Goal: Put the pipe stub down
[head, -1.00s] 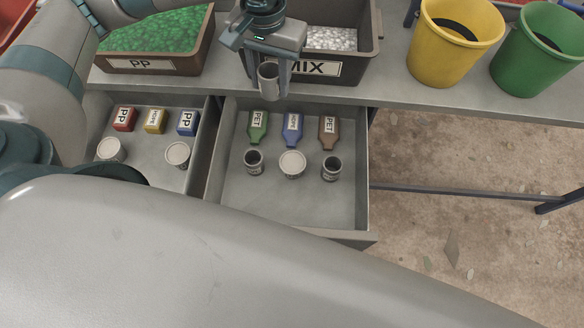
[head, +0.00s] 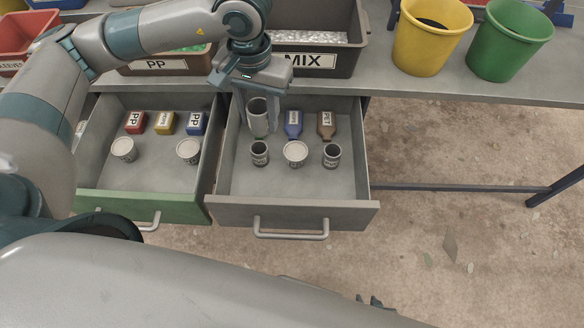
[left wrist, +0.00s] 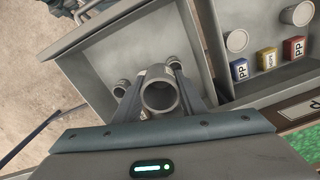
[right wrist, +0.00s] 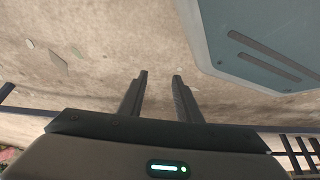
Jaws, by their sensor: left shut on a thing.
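The pipe stub (head: 258,118) is a grey, open-ended tube, held upright. My left gripper (head: 259,128) is shut on it and holds it over the back left part of the right-hand open drawer (head: 290,215). The stub hides the green bottle's place in the head view. In the left wrist view the stub (left wrist: 160,95) sits between both fingers with its round opening facing the camera. I cannot tell how high it hangs above the drawer floor. My right gripper (right wrist: 160,75) is open and empty, above the bare ground; only a dark bit of it (head: 372,301) shows in the head view.
The drawer holds a blue bottle (head: 293,124), a brown bottle (head: 327,125), two dark cans and a pale-lidded tub (head: 295,153). The left drawer (head: 130,203) holds small blocks and tubs. The MIX bin (head: 345,68) stands behind. The drawer's front middle is clear.

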